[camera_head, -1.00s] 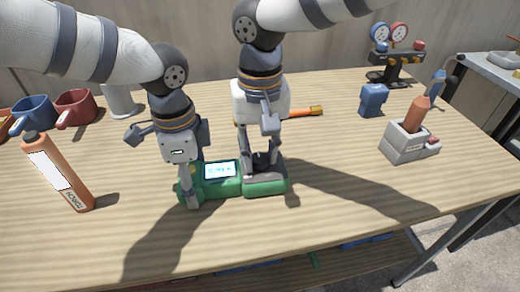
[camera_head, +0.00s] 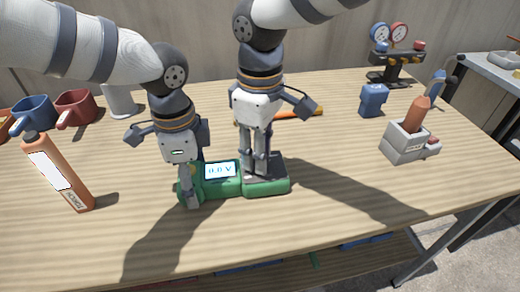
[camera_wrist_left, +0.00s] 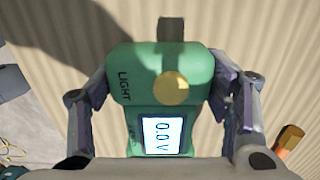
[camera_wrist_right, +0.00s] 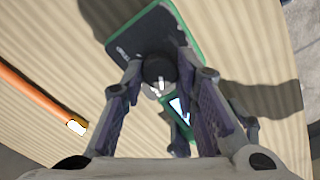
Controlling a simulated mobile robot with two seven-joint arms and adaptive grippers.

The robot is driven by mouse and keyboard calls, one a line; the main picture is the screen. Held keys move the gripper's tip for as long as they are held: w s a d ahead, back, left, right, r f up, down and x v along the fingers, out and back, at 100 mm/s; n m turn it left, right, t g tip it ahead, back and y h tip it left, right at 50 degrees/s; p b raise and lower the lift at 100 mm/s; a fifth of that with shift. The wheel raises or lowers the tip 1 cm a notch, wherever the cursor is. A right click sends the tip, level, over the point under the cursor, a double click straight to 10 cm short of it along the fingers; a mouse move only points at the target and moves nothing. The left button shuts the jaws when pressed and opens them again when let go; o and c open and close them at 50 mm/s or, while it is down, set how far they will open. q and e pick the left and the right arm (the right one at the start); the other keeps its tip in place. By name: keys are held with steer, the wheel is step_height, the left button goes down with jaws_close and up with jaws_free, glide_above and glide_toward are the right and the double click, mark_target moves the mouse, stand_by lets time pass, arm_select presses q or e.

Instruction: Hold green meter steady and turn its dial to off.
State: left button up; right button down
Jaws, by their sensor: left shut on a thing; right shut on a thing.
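The green meter (camera_head: 222,186) lies flat on the table, its lit display (camera_head: 220,170) reading 0.0 V. My left gripper (camera_head: 190,190) is shut across its left end. In the left wrist view the fingers grip both sides of the green body (camera_wrist_left: 150,75), beside a round yellowish knob (camera_wrist_left: 171,88) and the word LIGHT. My right gripper (camera_head: 260,170) points down over the dark right part of the meter. In the right wrist view its fingers are shut around the dark round dial (camera_wrist_right: 158,68), which has a pale mark. The dial's setting label is not readable.
An orange canister (camera_head: 58,170) stands at left, with red (camera_head: 75,108) and blue (camera_head: 34,112) cups behind. An orange-handled tool (camera_head: 302,114) lies behind my right gripper. A grey holder (camera_head: 405,145), blue block (camera_head: 373,99) and gauge set (camera_head: 397,68) are at right. The front table is clear.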

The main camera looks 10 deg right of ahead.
steer(key=n, duration=0.5)
steer(key=shift+n, duration=0.3)
arm_select(q)
steer(key=shift+f, duration=0.1)
arm_select(e)
steer(key=n, duration=0.5)
steer(key=shift+n, duration=0.6)
steer(key=c, duration=1.2)
jaws_free()
steer(key=shift+c, duration=0.2)
step_height(320, 180, up, 12)
